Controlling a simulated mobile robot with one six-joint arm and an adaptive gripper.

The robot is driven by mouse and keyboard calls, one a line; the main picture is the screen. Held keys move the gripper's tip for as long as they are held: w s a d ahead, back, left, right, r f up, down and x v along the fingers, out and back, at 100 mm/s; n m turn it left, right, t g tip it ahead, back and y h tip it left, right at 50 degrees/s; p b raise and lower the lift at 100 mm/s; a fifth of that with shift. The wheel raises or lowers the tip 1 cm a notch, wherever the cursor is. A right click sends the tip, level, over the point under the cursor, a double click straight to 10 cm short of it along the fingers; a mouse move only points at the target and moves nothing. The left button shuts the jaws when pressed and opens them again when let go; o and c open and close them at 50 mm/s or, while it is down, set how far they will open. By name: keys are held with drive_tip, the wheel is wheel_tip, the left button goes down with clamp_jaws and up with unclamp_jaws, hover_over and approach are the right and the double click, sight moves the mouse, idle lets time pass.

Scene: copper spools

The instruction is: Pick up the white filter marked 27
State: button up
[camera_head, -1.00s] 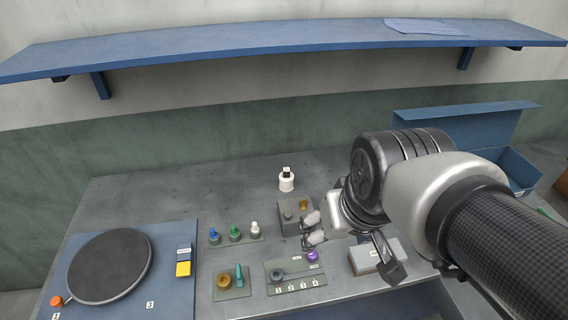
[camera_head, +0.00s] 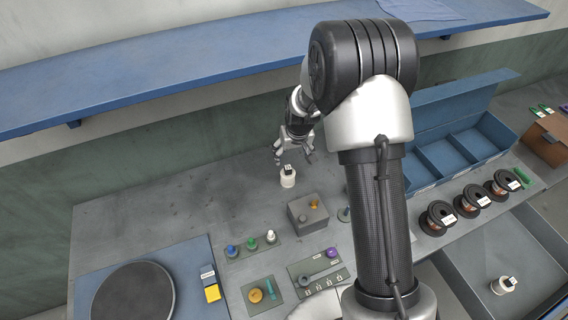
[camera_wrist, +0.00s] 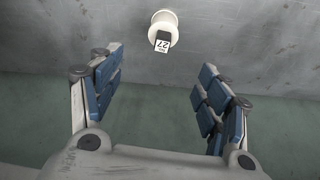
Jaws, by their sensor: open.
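The white filter marked 27 (camera_wrist: 164,30) stands on the grey bench, a small white cylinder with a dark top and a label reading 27 in the wrist view. In the head view the same white filter (camera_head: 288,177) stands upright near the back of the bench. My gripper (camera_head: 294,158) is open and empty, above and just behind the filter. In the wrist view my gripper's two blue-padded fingers (camera_wrist: 163,95) are spread wide, with the filter beyond them near the top edge, not between them.
A grey box (camera_head: 307,212) with an orange knob stands in front of the filter. Green, blue and white knobs (camera_head: 252,244) sit on a plate nearby. A blue shelf (camera_head: 200,70) hangs above the bench. Copper spools (camera_head: 470,200) and another white filter (camera_head: 503,285) in a tray lie to the right.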

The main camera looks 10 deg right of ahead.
sight(289, 167)
drive_tip(key=b+x, duration=0.1)
drive_tip(key=x, duration=1)
drive_tip(key=shift+d+f, duration=0.1)
drive_tip(key=shift+f, duration=0.3)
drive_tip(key=shift+a+b+x, duration=0.2)
drive_tip(key=shift+b+x, duration=0.2)
drive_tip(key=shift+x, duration=2.4)
drive_tip(key=shift+s, duration=0.1)
drive_tip(key=shift+c, duration=0.5)
drive_tip(key=c, duration=1.1)
drive_tip(key=shift+r, duration=0.1)
